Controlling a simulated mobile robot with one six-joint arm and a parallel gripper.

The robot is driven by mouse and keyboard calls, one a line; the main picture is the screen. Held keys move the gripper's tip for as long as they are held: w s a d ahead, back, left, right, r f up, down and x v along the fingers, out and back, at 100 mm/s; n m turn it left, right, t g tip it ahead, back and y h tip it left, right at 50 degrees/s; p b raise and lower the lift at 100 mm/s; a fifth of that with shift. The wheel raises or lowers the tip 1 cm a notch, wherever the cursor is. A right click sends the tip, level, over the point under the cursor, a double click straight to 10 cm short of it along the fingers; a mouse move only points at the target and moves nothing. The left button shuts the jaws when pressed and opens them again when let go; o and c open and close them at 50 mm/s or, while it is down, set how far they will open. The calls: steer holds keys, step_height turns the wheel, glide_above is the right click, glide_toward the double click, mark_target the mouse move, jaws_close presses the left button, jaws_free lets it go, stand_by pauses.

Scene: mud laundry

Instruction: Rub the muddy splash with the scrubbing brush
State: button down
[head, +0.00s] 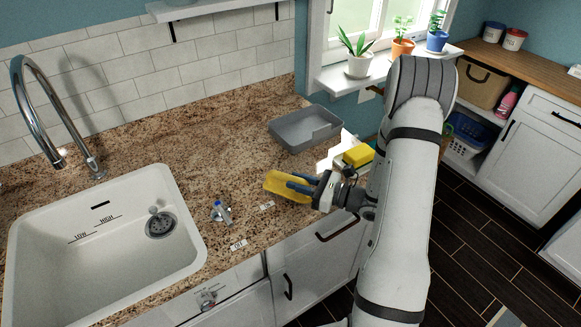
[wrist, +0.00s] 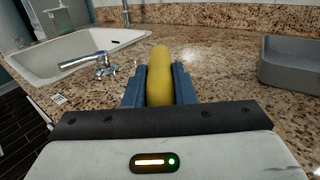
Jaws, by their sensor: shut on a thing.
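My gripper (head: 290,186) is over the granite counter near its front edge, right of the sink. Its blue fingers are shut on a long, rounded yellow thing, seemingly the scrubbing brush (head: 275,183); no bristles show. In the wrist view the brush (wrist: 160,75) stands up between the two fingers (wrist: 158,88) and extends past their tips. Whether it touches the counter I cannot tell. I cannot pick out the muddy splash against the brown speckled stone; the gripper and brush hide part of the counter.
A white sink (head: 100,290) with a tall tap (head: 30,95) is at the left. A small metal tap-like fitting (head: 221,212) stands between sink and gripper. A grey tray (head: 305,128) lies behind, and a yellow block (head: 357,155) is at the right. The back counter is clear.

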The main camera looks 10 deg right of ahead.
steer(key=shift+s+a, duration=0.2)
steer(key=shift+a, duration=0.4)
steer(key=shift+s+a, duration=0.2)
steer(key=shift+a, duration=0.35)
step_height(320, 180, up, 8)
steer(key=p, duration=0.4)
steer(key=shift+p, duration=0.35)
